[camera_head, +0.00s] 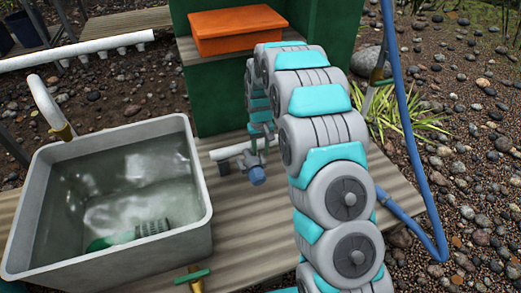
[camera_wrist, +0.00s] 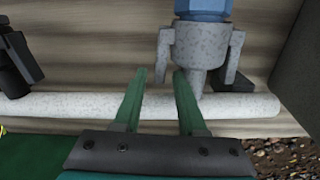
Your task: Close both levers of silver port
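The silver port (camera_wrist: 202,45) is a speckled grey coupling at the upper middle of the wrist view, with a blue fitting (camera_wrist: 203,8) on it. Its left lever (camera_wrist: 164,57) and right lever (camera_wrist: 234,58) lie along its sides, apart from the lower body; I cannot tell whether either is fully closed. My gripper (camera_wrist: 160,73) is open, its two green fingers pointing at the port. In the picture the left lever lies between the fingertips; contact and depth are unclear. In the head view the port (camera_head: 249,158) is small beside my arm, its levers unclear.
A white pipe (camera_wrist: 70,106) runs below the port, with a black fitting (camera_wrist: 20,62) at left. A grey tub of water (camera_head: 200,215) stands on the wooden deck (camera_head: 265,225). An orange box (camera_head: 238,30) sits behind. A blue hose (camera_head: 410,130) hangs at right.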

